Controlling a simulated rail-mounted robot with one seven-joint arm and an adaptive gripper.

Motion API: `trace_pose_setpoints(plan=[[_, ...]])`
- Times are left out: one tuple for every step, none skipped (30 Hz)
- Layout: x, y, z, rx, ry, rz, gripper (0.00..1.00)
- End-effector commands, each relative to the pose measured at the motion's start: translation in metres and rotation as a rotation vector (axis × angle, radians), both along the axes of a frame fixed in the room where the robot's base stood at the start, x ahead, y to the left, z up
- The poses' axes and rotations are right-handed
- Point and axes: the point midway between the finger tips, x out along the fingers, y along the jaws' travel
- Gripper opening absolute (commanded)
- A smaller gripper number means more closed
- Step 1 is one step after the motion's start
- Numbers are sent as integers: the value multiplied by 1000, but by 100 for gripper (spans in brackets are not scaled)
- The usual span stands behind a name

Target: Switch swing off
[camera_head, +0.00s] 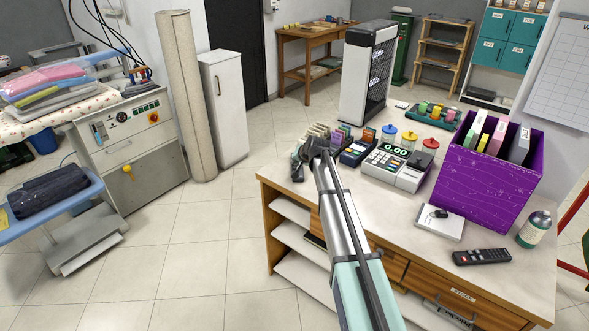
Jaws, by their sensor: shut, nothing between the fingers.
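A tall white unit with a black grille front (376,85), which looks like an air cooler, stands on the floor behind the counter. Its small controls cannot be made out, and no part marked as swing is legible. A black remote control (482,257) with a red button lies flat on the front right of the counter. My gripper (316,150) is shut and empty over the counter's far left corner, well left of the remote and in front of the tall unit. My arm partly hides the counter's left side.
The wooden counter (500,280) also holds a cash register (398,166), a purple crate of folders (485,178), a spray can or bottle (535,229), and a notepad (438,224). Colourful cards or tags (340,138) stand near my gripper.

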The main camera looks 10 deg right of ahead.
Motion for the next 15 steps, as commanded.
trace_pose_setpoints(plan=[[0, 0, 0, 0, 0, 0, 0], [0, 0, 0, 0, 0, 0, 0], [0, 0, 0, 0, 0, 0, 0], [0, 0, 0, 0, 0, 0, 0], [0, 0, 0, 0, 0, 0, 0], [0, 0, 0, 0, 0, 0, 0], [0, 0, 0, 0, 0, 0, 0], [0, 0, -1, 0, 0, 0, 0], [0, 0, -2, 0, 0, 0, 0], [0, 0, -2, 0, 0, 0, 0], [0, 0, -3, 0, 0, 0, 0], [0, 0, -5, 0, 0, 0, 0], [0, 0, -6, 0, 0, 0, 0], [0, 0, -7, 0, 0, 0, 0], [0, 0, -8, 0, 0, 0, 0]])
